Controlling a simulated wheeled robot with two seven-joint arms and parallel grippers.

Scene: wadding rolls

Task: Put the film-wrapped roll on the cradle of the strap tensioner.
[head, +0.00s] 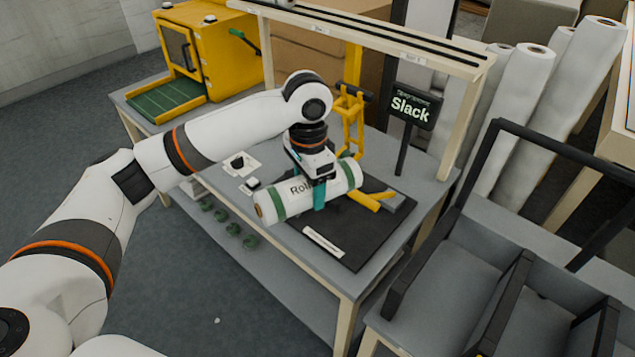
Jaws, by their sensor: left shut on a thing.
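The white roll (295,197) has green bands near both ends and print starting "Rol". My left gripper (320,193) comes down from above and is shut on it near its middle, teal fingers around it. The roll lies slanted, its left end nearer the camera. The strap tensioner has a yellow upright frame (351,128), and a yellow bar (368,202) of its cradle shows just right of the roll. The roll hides much of the cradle, and I cannot tell whether they touch. My right gripper is out of view.
A black plate (345,250) with a white label lies under the roll on the grey table (432,190). A black sign (410,107) reads "Slack". A yellow machine (215,50) stands back left. A divided grey cart (450,265) stands at right, before tall white rolls (520,100).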

